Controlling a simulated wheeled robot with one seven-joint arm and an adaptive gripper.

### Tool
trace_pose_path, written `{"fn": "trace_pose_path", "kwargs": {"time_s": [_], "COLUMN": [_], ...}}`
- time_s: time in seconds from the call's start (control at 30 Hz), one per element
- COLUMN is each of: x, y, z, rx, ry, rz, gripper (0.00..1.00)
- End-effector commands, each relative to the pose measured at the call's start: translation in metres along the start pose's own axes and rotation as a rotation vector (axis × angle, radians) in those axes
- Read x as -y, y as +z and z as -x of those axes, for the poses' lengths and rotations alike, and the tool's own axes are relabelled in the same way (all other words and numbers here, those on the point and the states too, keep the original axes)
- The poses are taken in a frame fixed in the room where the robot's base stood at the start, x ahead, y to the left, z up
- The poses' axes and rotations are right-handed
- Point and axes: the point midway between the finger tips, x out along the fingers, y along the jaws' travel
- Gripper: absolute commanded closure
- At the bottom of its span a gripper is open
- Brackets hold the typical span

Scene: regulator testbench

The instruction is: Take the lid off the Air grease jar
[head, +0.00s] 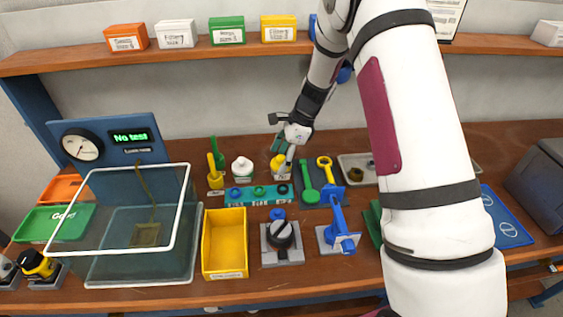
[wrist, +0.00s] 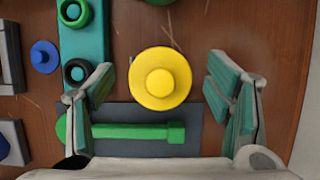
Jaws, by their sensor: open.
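A jar with a round yellow lid (head: 279,163) stands on the bench behind the teal strip; its small label is too small to read for sure. In the wrist view the yellow lid (wrist: 160,64) is seen from above, with a raised knob in its middle. The lid is seated on the jar, and the jar body is hidden below it. My gripper (head: 288,146) is just above and behind the jar in the head view. In the wrist view my open gripper (wrist: 160,92) has one finger on each side of the lid, apart from it.
A green wrench (wrist: 125,132) lies on a dark mat close beside the jar. The teal strip (wrist: 84,40) with dark rings is to the left. A wooden shelf (head: 190,53) runs above.

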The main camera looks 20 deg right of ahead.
Motion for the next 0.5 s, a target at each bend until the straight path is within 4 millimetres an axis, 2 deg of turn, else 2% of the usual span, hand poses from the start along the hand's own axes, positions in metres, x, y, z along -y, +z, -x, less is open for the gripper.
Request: {"fn": "trace_pose_path", "kwargs": {"time_s": [0.13,0.23,0.27,0.5], "x": [0.0002,0.0002,0.0002,-0.0007], "y": [0.0001,0.0000,0.0000,-0.0003], "z": [0.0001,0.0002,0.0002,-0.0008], "rx": [0.000,0.000,0.000,0.000], "ry": [0.000,0.000,0.000,0.003], "rz": [0.000,0.000,0.000,-0.001], "gripper": [0.30,0.52,0.55,0.60]}}
